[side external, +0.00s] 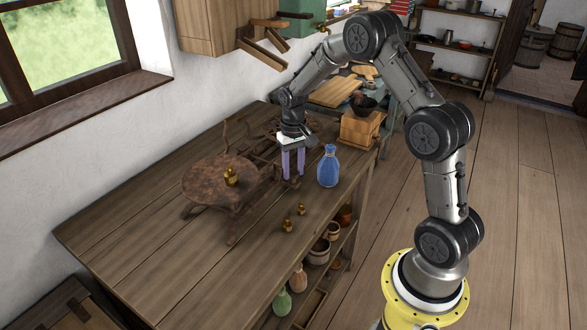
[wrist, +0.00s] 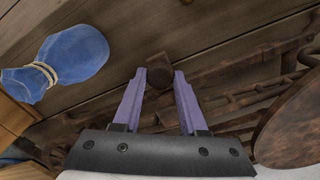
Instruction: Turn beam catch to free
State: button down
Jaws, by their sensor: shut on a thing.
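A dark wooden balance with a round brown pan (side external: 205,180) and beams stands on the wooden bench. A brass weight (side external: 231,176) sits on the pan. My gripper (side external: 292,176) points down at the balance's right front edge. In the wrist view its two purple fingers (wrist: 159,78) close around a small dark brown knob (wrist: 158,68), which appears to be the beam catch. The knob's setting cannot be told. Part of the balance's frame (wrist: 225,100) shows to the right of the fingers; the far side of the balance is partly hidden behind my arm in the side view.
A blue bottle (side external: 328,168) tied with cord stands just right of my gripper; it also shows in the wrist view (wrist: 75,62). Two small brass weights (side external: 287,226) (side external: 301,210) stand near the front edge. A wooden box (side external: 358,130) stands behind the bottle. The bench's left part is clear.

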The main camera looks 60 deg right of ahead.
aim_at(293, 172)
jog(key=shift+r, duration=0.1)
jog(key=shift+c, duration=2.3)
grip_release()
notch_tip(293, 172, up, 14)
